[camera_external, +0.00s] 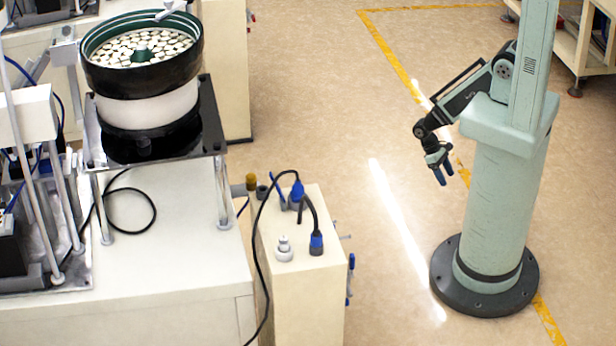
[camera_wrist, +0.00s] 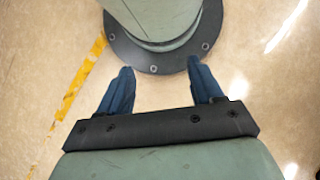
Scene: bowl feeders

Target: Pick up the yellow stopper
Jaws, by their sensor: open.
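The stopper is not in the wrist view.
The cream cabinet (camera_external: 300,300) also carries a white knobbed piece (camera_external: 284,248), a blue-and-black connector (camera_external: 316,243) and a looping black cable (camera_external: 257,215). A bowl feeder (camera_external: 142,80) stands on a table at the left. Open floor (camera_external: 385,270) lies between the cabinet and my base.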

